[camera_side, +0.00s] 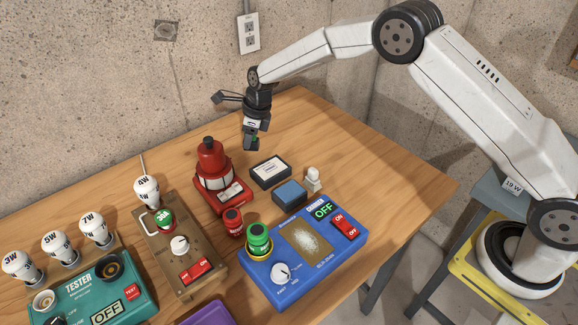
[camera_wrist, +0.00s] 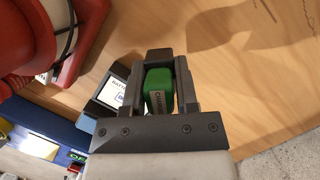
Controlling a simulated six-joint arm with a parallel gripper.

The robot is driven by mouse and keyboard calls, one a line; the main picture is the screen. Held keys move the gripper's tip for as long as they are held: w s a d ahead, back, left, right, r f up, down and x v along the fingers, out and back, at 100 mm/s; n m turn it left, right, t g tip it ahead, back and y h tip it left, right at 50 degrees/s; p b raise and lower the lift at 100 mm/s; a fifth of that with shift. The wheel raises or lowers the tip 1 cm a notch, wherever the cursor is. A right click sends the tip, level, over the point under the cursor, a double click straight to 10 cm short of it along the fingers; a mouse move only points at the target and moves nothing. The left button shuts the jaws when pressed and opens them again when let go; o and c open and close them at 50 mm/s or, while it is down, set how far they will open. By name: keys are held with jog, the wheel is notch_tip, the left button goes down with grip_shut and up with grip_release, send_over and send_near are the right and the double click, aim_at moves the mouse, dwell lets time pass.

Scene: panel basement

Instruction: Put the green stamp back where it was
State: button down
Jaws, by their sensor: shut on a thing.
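My gripper (camera_side: 252,140) is at the back of the wooden table, behind the black box with a white label (camera_side: 270,171). It is shut on the green stamp (camera_wrist: 159,90), a green block with a pale lettered label. In the side view only a sliver of green shows between the fingers. The stamp seems to be held above the table; its underside is hidden. In the wrist view the labelled box (camera_wrist: 112,92) lies just left of the fingers (camera_wrist: 160,85).
A red bottle-shaped device (camera_side: 212,170) stands left of my gripper. In front are a blue block (camera_side: 289,192), a small white knobbed piece (camera_side: 313,180), red (camera_side: 232,222) and green (camera_side: 257,238) cylinders, and a blue charger (camera_side: 335,262). Bare wood (camera_side: 370,165) lies to the right.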

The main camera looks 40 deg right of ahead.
jog(key=shift+f, duration=0.1)
jog(key=shift+w+f, duration=0.15)
jog(key=shift+w, duration=0.05)
jog(key=shift+f, duration=1.55)
jog(key=shift+f, duration=0.15)
jog(key=shift+c, duration=1.8)
grip_release()
jog(key=v, duration=1.2)
